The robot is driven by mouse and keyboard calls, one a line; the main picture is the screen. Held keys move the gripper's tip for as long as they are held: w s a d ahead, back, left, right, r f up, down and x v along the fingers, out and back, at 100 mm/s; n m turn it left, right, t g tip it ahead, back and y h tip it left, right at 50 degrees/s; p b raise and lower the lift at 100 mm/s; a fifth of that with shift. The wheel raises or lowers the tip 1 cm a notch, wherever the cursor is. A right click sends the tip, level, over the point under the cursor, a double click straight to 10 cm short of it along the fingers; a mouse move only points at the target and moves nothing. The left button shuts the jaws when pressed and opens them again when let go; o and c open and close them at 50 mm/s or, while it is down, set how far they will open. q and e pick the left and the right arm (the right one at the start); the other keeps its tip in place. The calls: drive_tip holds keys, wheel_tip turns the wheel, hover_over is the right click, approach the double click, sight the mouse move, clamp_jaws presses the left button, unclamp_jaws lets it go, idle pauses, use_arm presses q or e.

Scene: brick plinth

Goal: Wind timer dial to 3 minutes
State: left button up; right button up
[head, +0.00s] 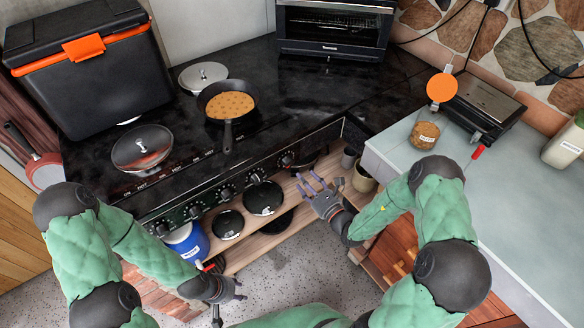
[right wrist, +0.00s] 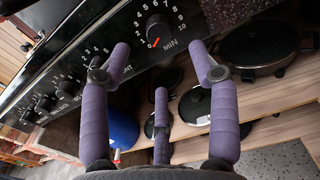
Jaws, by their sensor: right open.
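The timer dial (right wrist: 158,28) is a black round knob on the stove's front panel, ringed by white numbers up to 10 and the word MIN. A red mark shows at its lower edge, near the start of the scale. In the head view the dial (head: 287,159) is the rightmost knob. My right gripper (right wrist: 159,50) is open and empty, with two purple fingers either side below the dial and a third finger lower between them, apart from it. It also shows in the head view (head: 315,188). My left gripper (head: 232,290) hangs low, away from the stove; its opening is unclear.
More stove knobs (right wrist: 45,103) line the panel left of the dial. A pan with a pancake (head: 229,105) stands on the cooktop. Below, a wooden shelf holds pans (head: 263,197) and a blue container (head: 187,243). A grey counter (head: 505,190) lies to the right.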

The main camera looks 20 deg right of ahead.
sight(290, 165)
drive_tip(key=b+x, duration=0.2)
drive_tip(key=x, duration=0.6)
drive_tip(key=shift+s, duration=0.1)
drive_tip(key=c, duration=1.1)
